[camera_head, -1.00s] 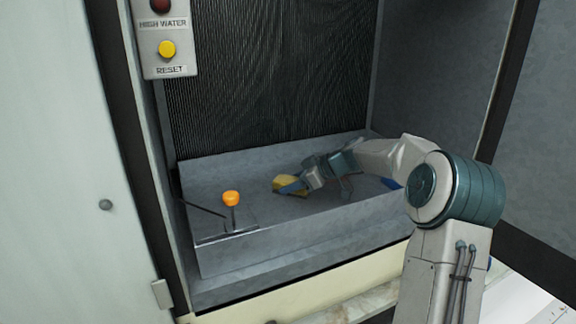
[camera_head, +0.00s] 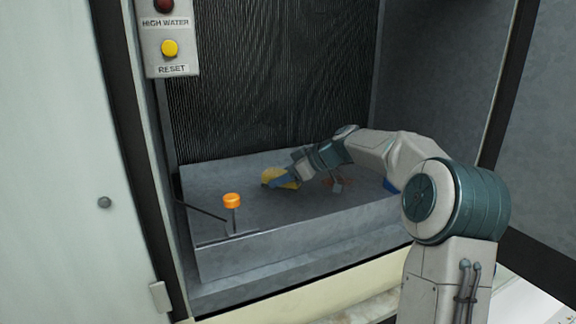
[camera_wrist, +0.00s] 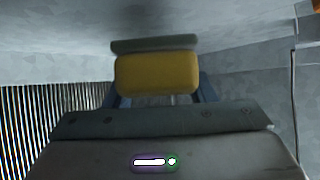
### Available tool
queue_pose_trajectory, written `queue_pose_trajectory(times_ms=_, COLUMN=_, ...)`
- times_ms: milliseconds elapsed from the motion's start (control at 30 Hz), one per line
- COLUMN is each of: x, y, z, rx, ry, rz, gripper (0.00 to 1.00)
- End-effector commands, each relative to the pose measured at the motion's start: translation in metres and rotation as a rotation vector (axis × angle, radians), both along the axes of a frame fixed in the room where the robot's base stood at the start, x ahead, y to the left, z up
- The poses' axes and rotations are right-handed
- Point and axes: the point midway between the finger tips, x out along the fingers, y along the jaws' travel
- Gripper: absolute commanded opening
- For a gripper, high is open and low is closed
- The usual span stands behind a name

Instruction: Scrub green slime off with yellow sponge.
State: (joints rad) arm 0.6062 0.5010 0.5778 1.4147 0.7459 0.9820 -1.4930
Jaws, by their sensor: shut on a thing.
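The yellow sponge (camera_head: 270,176) is between the blue fingers of my gripper (camera_head: 284,180), inside the grey basin. In the wrist view the sponge (camera_wrist: 157,74) fills the space between the fingers of my gripper (camera_wrist: 158,98). A dull grey-green strip (camera_wrist: 154,44) shows along the sponge's far edge; I cannot tell whether it is part of the sponge. I make out no clear green slime in either view. The sponge is low in the basin, but whether it touches the floor is unclear.
The grey basin (camera_head: 230,262) has raised walls. An orange float (camera_head: 232,200) on a rod stands at its left front. A dark ribbed pad (camera_head: 270,80) rises behind. A small reddish-brown thing (camera_head: 338,184) lies right of my gripper. A box with a yellow reset button (camera_head: 169,48) hangs upper left.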

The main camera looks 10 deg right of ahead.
Motion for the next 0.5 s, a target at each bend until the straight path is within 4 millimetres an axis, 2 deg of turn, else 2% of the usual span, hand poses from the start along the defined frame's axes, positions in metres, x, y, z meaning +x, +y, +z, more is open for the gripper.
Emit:
queue_pose_trajectory(times_ms=33, x=0.0, y=0.001, z=0.008, rx=-0.001, ry=-0.002, rz=0.003, gripper=0.25)
queue_pose_trajectory(times_ms=300, x=0.0, y=0.006, z=0.031, rx=0.0, ry=-0.003, rz=0.009, gripper=0.25)
queue_pose_trajectory(times_ms=500, x=-0.001, y=0.008, z=0.036, rx=0.0, ry=0.0, rz=0.012, gripper=0.25)
